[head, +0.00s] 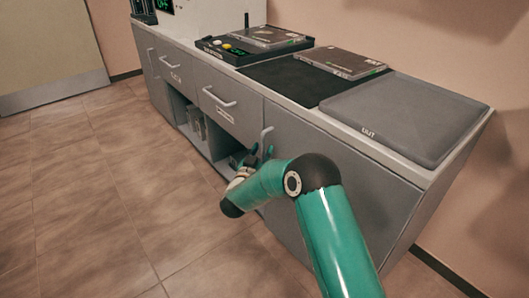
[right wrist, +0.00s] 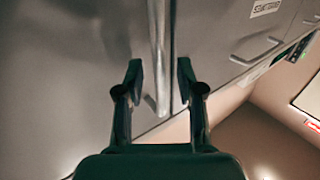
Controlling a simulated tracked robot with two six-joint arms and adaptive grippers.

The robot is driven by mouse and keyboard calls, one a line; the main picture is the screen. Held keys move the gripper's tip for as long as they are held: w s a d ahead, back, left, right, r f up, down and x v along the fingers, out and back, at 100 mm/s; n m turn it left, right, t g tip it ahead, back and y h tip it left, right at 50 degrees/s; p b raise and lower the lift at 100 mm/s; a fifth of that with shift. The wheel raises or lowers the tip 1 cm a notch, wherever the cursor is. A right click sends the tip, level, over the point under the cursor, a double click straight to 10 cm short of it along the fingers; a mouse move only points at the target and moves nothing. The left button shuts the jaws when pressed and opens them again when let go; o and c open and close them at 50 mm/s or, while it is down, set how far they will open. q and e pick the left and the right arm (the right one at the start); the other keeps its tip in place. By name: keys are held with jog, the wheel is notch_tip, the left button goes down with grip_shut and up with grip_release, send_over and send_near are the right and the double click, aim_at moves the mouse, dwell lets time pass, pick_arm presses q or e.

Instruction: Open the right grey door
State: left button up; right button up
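The right grey door (head: 345,185) is the large panel at the near end of the grey counter, under the OUT pad, and it looks shut. Its upright bar handle (head: 266,137) is on its left edge. My right gripper (head: 256,158) is at this handle in the head view, partly hidden by its own wrist. In the right wrist view, my right gripper (right wrist: 159,82) is open, with one finger on each side of the handle (right wrist: 157,50). Gaps show between the handle and both fingers. The door face (right wrist: 65,70) fills the left of that view. My left gripper is not in view.
Left of the door are drawers with bar handles (head: 219,97) and open shelves (head: 225,160) holding items. On the counter are a grey OUT pad (head: 405,115), a black mat (head: 285,80) and flat cases (head: 342,62). The tiled floor (head: 110,200) in front is clear.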

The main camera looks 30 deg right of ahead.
jog(key=shift+w+d, duration=0.35)
jog(key=shift+d, duration=0.1)
grip_shut()
